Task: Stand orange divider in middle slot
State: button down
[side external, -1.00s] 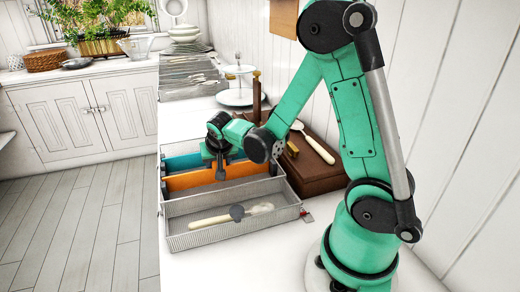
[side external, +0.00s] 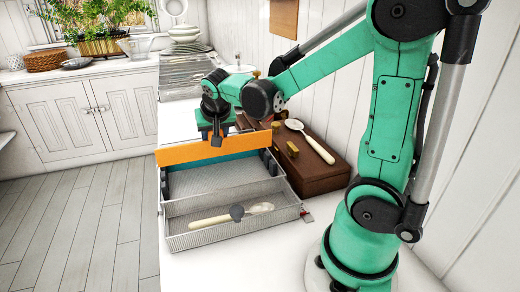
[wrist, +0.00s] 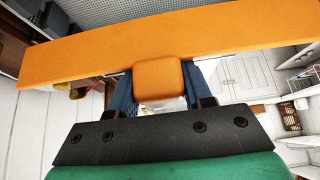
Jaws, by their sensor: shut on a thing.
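The orange divider (side external: 190,152) is a long flat panel, held roughly level above the back part of the mesh tray (side external: 235,227). My gripper (side external: 216,139) is shut on its tab from above. In the wrist view the divider (wrist: 230,32) spans the picture, and its square tab (wrist: 159,82) sits between my gripper's fingers (wrist: 165,100). A teal divider (side external: 238,156) stands in the tray behind the orange one and is partly hidden by it. The tray's middle section shows bare mesh floor; dark slot holders line its side walls.
A spoon with a cream handle (side external: 212,220) lies in the tray's front compartment. A brown wooden box (side external: 308,178) with another spoon (side external: 318,146) on top stands just right of the tray.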

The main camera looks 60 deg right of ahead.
notch_tip(320, 180, up, 12)
jog(key=shift+w+d+f, duration=0.45)
jog(key=shift+f, duration=2.75)
jog(key=shift+w+d+f, duration=0.5)
jog(key=shift+f, duration=2.7)
jog(key=shift+w+d+f, duration=0.45)
jog(key=shift+f, duration=2.75)
jog(key=shift+c, duration=1.4)
grip_release()
